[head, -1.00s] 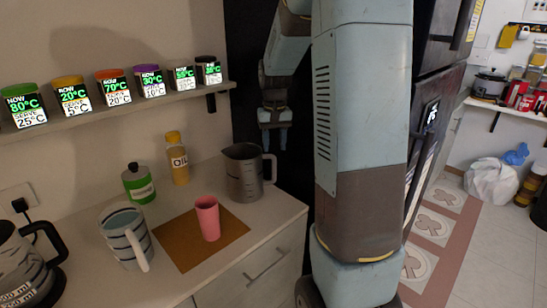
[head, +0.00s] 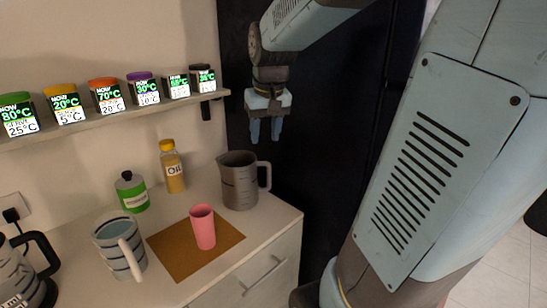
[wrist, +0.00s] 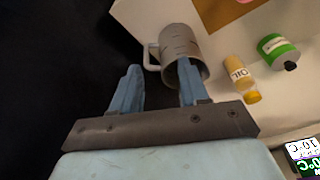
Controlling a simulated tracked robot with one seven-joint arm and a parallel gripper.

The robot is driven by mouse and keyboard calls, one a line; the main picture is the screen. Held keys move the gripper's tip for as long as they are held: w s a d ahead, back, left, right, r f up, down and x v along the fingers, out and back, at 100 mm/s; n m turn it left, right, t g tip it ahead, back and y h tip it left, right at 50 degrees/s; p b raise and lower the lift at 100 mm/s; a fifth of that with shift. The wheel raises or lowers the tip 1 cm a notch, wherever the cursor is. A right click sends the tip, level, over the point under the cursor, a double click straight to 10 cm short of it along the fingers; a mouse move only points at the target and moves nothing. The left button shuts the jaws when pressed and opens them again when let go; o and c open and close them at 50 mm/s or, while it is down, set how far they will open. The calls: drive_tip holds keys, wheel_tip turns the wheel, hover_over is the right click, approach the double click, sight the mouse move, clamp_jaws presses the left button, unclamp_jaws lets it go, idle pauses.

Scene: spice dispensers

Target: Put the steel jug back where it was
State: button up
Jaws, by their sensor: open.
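The steel jug (head: 238,182) stands upright on the counter near its right back corner, with its handle to the right. It also shows in the wrist view (wrist: 178,44), beyond my fingertips. My gripper (head: 266,130) is open and empty, pointing down. It hangs above and to the right of the jug, apart from it. In the wrist view the two blue fingers of my gripper (wrist: 158,80) are spread, and the right finger overlaps the jug's lower edge in the picture.
An oil bottle (head: 173,170), a green bottle (head: 131,193), a striped mug (head: 118,247) and a pink cup (head: 203,228) on a brown mat (head: 172,258) share the counter. A shelf (head: 108,117) with several labelled dispensers runs above. A dark surface (head: 290,170) lies right of the counter.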

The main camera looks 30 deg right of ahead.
drive_tip(key=s+a+t, duration=0.1)
drive_tip(key=s+a, duration=0.1)
drive_tip(key=s, duration=0.5)
drive_tip(key=s+a+n+t, duration=0.1)
drive_tip(key=s+a+t, duration=0.1)
drive_tip(key=s, duration=0.5)
drive_tip(key=shift+a+r+n, duration=0.25)
drive_tip(key=shift+a+n, duration=0.05)
drive_tip(key=shift+a, duration=0.25)
